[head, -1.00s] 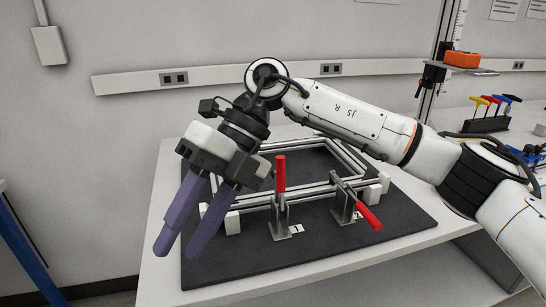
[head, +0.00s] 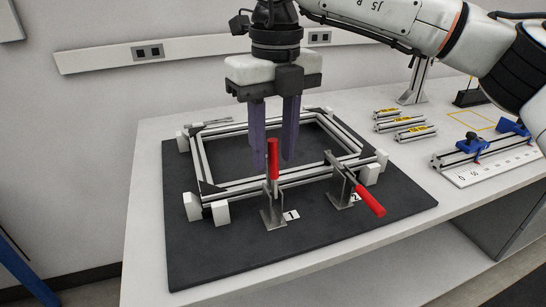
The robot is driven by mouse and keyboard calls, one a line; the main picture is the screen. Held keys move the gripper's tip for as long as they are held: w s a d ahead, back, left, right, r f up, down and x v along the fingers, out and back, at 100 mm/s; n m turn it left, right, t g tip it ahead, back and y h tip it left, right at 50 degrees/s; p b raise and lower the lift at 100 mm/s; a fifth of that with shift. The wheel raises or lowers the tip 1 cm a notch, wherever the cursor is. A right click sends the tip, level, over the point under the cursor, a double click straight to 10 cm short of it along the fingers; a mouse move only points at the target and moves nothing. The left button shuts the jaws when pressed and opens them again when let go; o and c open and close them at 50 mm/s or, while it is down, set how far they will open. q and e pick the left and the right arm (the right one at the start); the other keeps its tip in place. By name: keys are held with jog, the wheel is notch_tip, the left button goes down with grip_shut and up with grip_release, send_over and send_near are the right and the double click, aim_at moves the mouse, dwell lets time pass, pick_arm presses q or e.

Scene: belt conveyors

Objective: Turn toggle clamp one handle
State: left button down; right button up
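Toggle clamp one (head: 273,208), labelled 1, stands on the dark mat at the front edge of the metal frame. Its red handle (head: 273,160) points upright. Toggle clamp two (head: 341,188) stands to its right, with its red handle (head: 370,201) slanting down to the front right. My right gripper (head: 274,164) points down, with its two purple fingers apart. The fingers show beside and behind the upper part of the upright handle. I cannot tell whether they touch it. My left gripper is not in view.
The rectangular metal frame (head: 240,186) lies on the dark mat (head: 235,258) among white blocks (head: 221,212). Metal bars (head: 402,125) and a ruler fixture with blue clamps (head: 472,145) lie at the right. The mat's front left is clear.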

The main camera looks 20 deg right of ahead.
jog(key=shift+f, duration=1)
grip_shut()
jog(key=shift+a, duration=0.1)
